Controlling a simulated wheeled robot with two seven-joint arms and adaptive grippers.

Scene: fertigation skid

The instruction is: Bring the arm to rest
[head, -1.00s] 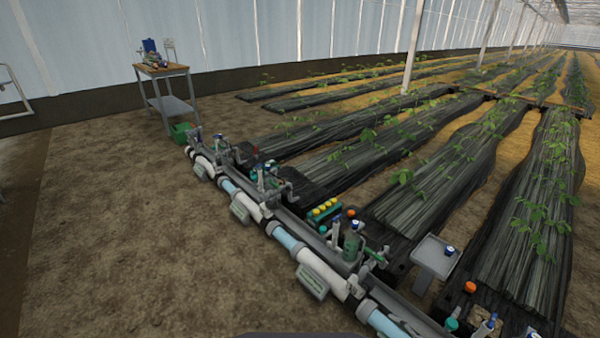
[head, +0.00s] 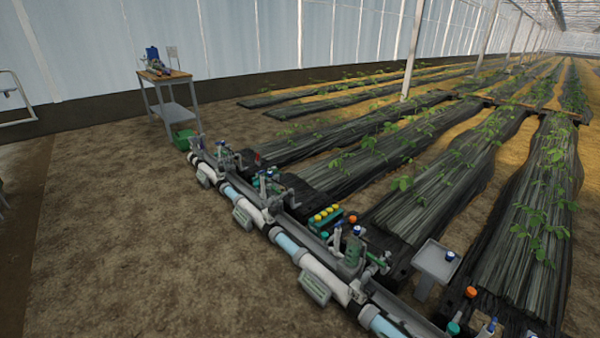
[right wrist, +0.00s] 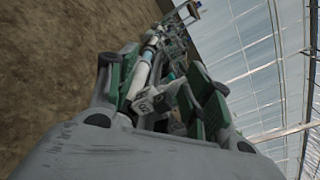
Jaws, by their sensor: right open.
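My right gripper (right wrist: 160,85) shows in the right wrist view, its two green-and-grey fingers spread apart. Nothing is visibly held between them. The skid's pipe line shows beyond and between the fingers, with a pale labelled block (right wrist: 146,101); its distance from the fingers is hard to tell. In the head view I cannot make out either gripper clearly. The pipe line (head: 285,243) runs diagonally from centre left to the bottom right, with grey and green valve assemblies (head: 352,255) on it.
Planted rows fill the right. Bare soil (head: 120,230) left of the pipe is clear.

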